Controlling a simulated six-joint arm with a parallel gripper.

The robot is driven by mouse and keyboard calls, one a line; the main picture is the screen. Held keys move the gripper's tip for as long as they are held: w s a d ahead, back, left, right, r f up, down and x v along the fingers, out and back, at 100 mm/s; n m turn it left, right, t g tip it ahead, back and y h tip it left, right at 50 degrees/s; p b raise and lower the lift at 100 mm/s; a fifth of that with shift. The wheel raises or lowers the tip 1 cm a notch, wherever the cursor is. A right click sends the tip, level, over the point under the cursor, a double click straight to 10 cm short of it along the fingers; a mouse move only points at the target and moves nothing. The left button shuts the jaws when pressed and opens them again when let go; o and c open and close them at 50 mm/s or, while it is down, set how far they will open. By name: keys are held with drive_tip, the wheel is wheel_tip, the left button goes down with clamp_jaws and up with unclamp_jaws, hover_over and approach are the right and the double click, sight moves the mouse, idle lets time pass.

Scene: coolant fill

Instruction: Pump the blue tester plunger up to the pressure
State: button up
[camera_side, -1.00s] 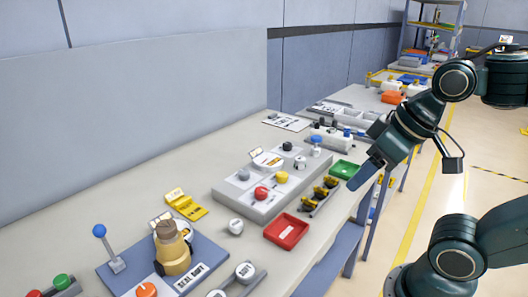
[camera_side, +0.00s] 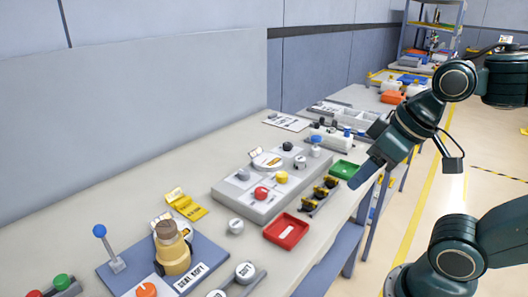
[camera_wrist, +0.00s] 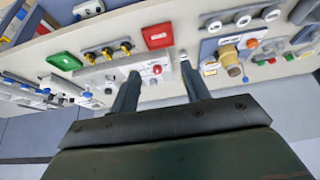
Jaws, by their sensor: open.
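My gripper (camera_side: 362,176) is in the air at the front edge of the bench, near the green tray. In the wrist view my gripper (camera_wrist: 160,66) has its two fingers apart with nothing held between them. A blue ball-topped lever (camera_side: 99,231) stands on a blue panel at the front left. I cannot tell for certain which blue part is the tester plunger. No pressure reading is legible.
A green tray (camera_side: 343,169), a red tray (camera_side: 286,232) and a rack of black-and-yellow parts (camera_side: 318,195) line the bench's front side. Bare bench (camera_side: 130,200) lies along the wall.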

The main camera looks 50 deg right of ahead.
drive_tip(key=shift+w+r, duration=0.15)
drive_tip(key=c, duration=0.7)
drive_tip(key=shift+w+r, duration=0.15)
drive_tip(key=shift+w, duration=0.1)
clamp_jaws()
drive_tip(key=w+d+r+g, duration=0.1)
drive_tip(key=w+d+r, duration=0.4)
drive_tip(key=w, duration=0.4)
drive_tip(key=w+d+r, duration=0.2)
drive_tip(key=w+d, duration=0.4)
drive_tip(key=w, duration=0.2)
drive_tip(key=w+d+f, duration=0.2)
drive_tip(key=w+d, duration=0.1)
drive_tip(key=d, duration=0.9)
drive_tip(key=w+d+f+g, duration=0.1)
drive_tip(key=w+d+f, duration=0.2)
drive_tip(key=d, duration=0.9)
drive_tip(key=shift+d+f, duration=0.15)
drive_tip(key=shift+d, duration=0.1)
